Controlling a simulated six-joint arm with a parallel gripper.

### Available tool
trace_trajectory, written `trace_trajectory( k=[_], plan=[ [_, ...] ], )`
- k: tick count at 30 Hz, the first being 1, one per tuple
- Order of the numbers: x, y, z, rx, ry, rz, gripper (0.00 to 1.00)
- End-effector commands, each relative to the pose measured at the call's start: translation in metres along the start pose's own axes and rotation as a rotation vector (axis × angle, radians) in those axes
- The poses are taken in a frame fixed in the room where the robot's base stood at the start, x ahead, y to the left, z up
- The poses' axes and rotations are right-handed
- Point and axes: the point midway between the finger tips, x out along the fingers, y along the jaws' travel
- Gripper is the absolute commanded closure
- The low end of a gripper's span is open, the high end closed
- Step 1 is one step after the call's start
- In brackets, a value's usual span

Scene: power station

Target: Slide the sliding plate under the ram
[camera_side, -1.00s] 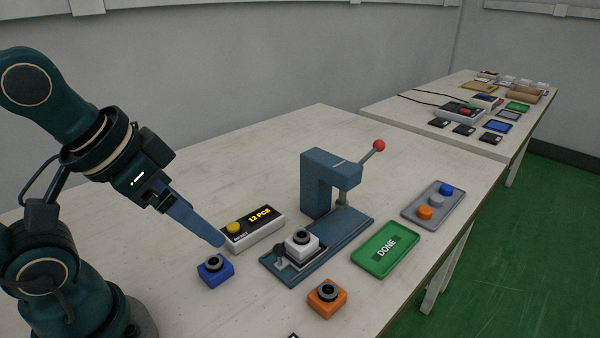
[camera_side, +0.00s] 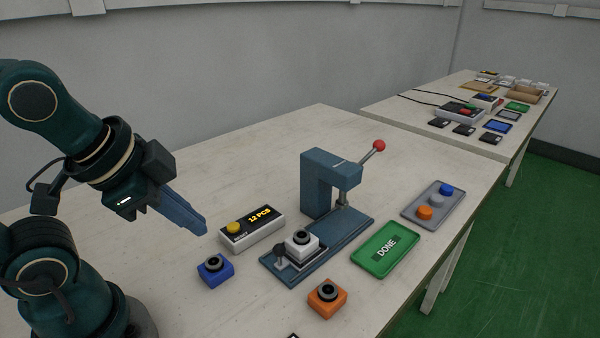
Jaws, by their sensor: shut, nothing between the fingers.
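The blue-grey press stands on the table with its ram (camera_side: 342,198) under the overhanging head (camera_side: 335,168). A lever with a red knob (camera_side: 379,146) rises up to the right. The sliding plate (camera_side: 286,257) lies on the near-left end of the press base (camera_side: 350,230), out in front of the ram. A white block with a dark round top (camera_side: 302,242) sits on it and hides part of it. My gripper (camera_side: 203,231) is shut and empty, its blue fingers pointing down to the right above the table, left of the counter box and apart from the plate.
A counter box (camera_side: 252,229) reading 12 PCS, with a yellow button, stands left of the press. A blue block (camera_side: 215,270) and an orange block (camera_side: 327,298) flank the base's near end. A green DONE tray (camera_side: 386,250) and grey button panel (camera_side: 433,205) lie right.

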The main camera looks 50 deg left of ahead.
Motion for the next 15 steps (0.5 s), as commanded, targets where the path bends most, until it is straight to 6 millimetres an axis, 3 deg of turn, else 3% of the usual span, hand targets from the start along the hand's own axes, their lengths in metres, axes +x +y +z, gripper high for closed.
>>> trace_trajectory(
  k=[15],
  plan=[
    [0.015, -0.002, -0.004, 1.346, -0.068, -0.010, 1.00]
  ],
)
